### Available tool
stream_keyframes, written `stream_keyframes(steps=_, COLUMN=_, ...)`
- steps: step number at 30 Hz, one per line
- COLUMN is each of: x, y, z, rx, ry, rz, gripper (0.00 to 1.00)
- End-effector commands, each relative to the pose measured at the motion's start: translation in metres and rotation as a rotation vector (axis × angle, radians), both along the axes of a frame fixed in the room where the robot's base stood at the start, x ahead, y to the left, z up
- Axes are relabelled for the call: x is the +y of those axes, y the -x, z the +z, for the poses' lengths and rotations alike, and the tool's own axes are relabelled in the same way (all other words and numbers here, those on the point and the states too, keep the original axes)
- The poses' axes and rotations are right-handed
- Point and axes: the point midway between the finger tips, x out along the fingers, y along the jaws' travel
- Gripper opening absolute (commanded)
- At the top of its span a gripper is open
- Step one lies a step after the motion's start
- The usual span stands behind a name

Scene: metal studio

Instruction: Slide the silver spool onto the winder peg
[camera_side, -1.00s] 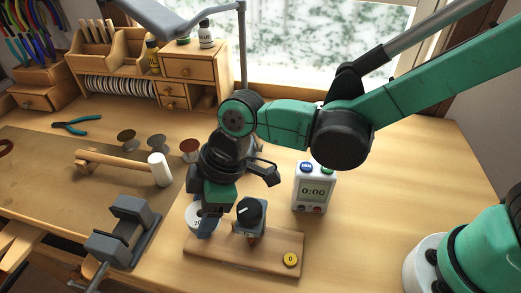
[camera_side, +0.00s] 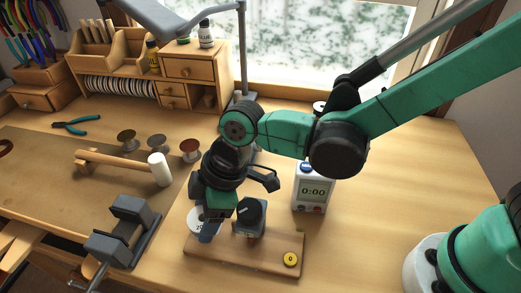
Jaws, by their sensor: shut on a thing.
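Three spools stand in a row on the bench behind the mallet: a dull grey-brown one (camera_side: 126,137), a greyish one (camera_side: 157,142) and a copper one (camera_side: 190,148). The greyish middle one looks most like silver, but I cannot be sure. My gripper (camera_side: 208,232) points down over the left part of a wooden board (camera_side: 270,262), beside a white numbered disc (camera_side: 195,217) that it partly covers. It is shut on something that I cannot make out. A dark round knob (camera_side: 250,211) on a grey block stands just right of it. I cannot make out the winder peg.
A yellow button (camera_side: 290,259) is on the board's right. A grey vise (camera_side: 125,232) and a mallet (camera_side: 160,168) lie left. Pliers (camera_side: 70,126) lie farther back. The bench right of the timer is clear.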

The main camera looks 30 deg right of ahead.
Motion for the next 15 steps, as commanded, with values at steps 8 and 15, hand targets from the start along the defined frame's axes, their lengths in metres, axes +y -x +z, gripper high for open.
stream_keyframes(steps=8, x=0.000, y=0.000, z=-0.008, rx=0.000, ry=0.000, rz=0.000, gripper=0.09)
stream_keyframes(steps=15, x=0.000, y=0.000, z=-0.015, rx=0.000, ry=0.000, rz=0.000, gripper=0.09)
